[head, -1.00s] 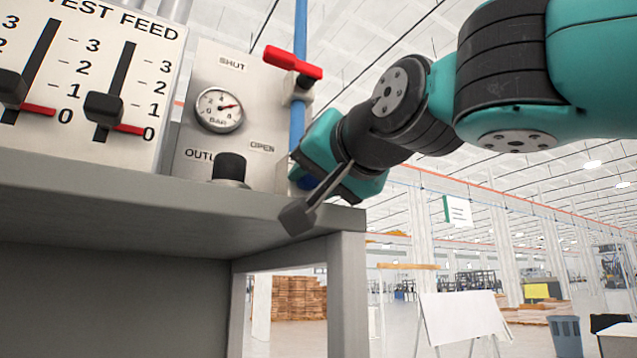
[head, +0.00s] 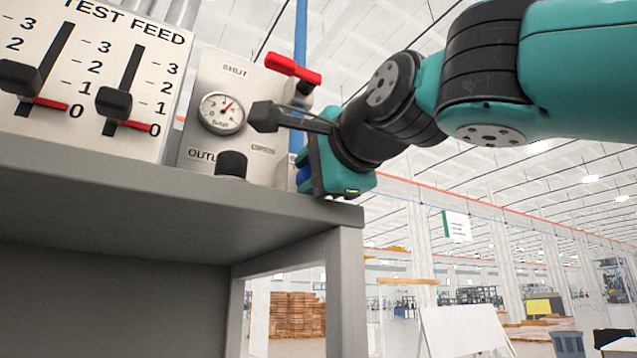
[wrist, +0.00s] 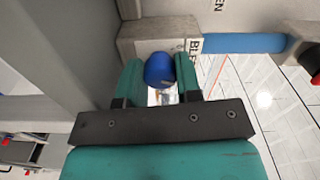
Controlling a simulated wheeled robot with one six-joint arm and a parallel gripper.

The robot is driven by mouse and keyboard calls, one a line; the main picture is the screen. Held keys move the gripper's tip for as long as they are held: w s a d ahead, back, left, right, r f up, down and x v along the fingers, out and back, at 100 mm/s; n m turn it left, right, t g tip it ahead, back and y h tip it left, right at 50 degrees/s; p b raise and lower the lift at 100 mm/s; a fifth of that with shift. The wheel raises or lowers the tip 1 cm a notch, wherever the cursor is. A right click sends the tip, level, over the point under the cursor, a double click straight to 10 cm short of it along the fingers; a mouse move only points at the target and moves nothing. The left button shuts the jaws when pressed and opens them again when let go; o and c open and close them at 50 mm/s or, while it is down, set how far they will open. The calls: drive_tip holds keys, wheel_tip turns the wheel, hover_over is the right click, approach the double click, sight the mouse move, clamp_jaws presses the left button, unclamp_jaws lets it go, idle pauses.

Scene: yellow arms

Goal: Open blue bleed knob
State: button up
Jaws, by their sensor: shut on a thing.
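The blue bleed knob (wrist: 159,69) sits between the two teal fingers of my gripper (wrist: 161,78) in the wrist view, beside a grey block with a partly hidden label. My gripper is shut on it. In the head view, my gripper (head: 308,172) is at the right edge of the panel (head: 197,140), and only a sliver of the blue knob (head: 303,174) shows beside the fingers. The round gauge (head: 222,113) on the panel has its red needle pointing up and to the right.
A red lever (head: 292,68) sits above on the blue pipe (head: 300,30). A slider board (head: 90,75) stands at the left on the grey bench (head: 150,190). The dark wrist-mounted stalk (head: 285,118) crosses in front of the panel. Open hall lies to the right.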

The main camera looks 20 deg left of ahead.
drive_tip(key=shift+m+b, duration=0.3)
drive_tip(key=shift+m, duration=1.9)
drive_tip(key=o, duration=0.9)
